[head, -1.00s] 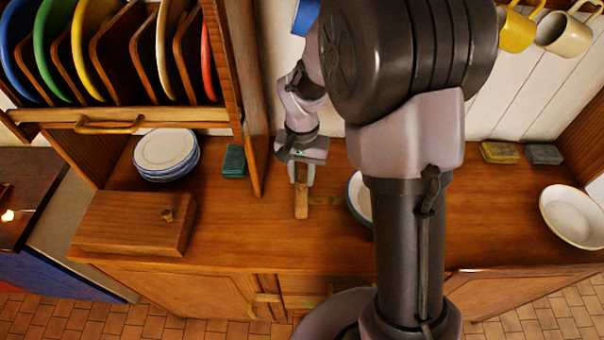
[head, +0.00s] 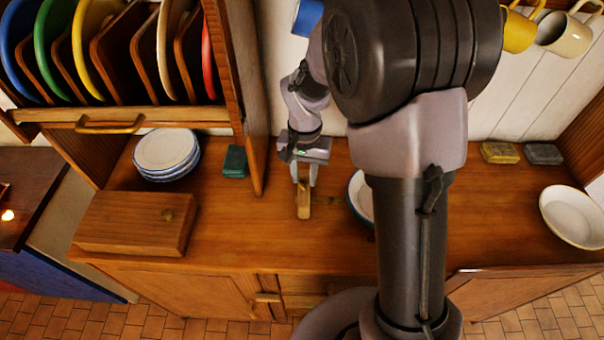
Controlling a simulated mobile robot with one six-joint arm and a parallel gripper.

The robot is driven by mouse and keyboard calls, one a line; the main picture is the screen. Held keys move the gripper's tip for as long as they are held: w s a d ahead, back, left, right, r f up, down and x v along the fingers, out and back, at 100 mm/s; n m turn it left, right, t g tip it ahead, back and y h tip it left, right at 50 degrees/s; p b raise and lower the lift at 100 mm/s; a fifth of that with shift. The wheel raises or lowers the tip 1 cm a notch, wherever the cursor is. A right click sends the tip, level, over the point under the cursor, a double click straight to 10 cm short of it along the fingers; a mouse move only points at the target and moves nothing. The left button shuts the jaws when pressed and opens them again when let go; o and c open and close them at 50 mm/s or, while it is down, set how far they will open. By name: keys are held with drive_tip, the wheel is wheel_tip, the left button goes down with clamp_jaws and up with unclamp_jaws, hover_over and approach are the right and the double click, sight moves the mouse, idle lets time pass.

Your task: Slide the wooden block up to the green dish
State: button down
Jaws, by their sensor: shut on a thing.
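The wooden block (head: 304,204) is a small, light brown upright piece at the middle of the wooden counter. My gripper (head: 304,182) is above it, fingers pointing down, and is shut on its upper part. The block seems to stand on the counter, though its contact is hard to tell. To its right, apart from it, is a round dish (head: 358,197) with a pale inside and a dark bluish-green rim. My arm hides most of this dish. Whether it is the green dish is not certain; a dark green box-like thing (head: 235,161) also lies left of the block.
A stack of white plates (head: 166,152) and a wooden box (head: 134,222) stand at left, below a plate rack. A white bowl (head: 572,216) and two sponge-like blocks (head: 500,152) are at right. The counter (head: 245,225) is clear in front of the block.

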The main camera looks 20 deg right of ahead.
drive_tip(key=s+d, duration=0.3)
drive_tip(key=d, duration=0.6)
drive_tip(key=shift+p, duration=0.3)
drive_tip(key=c, duration=1.1)
unclamp_jaws()
wheel_tip(320, 180, up, 18)
drive_tip(key=p, duration=0.5)
drive_tip(key=shift+f+p, duration=0.25)
drive_tip(key=shift+p, duration=0.1)
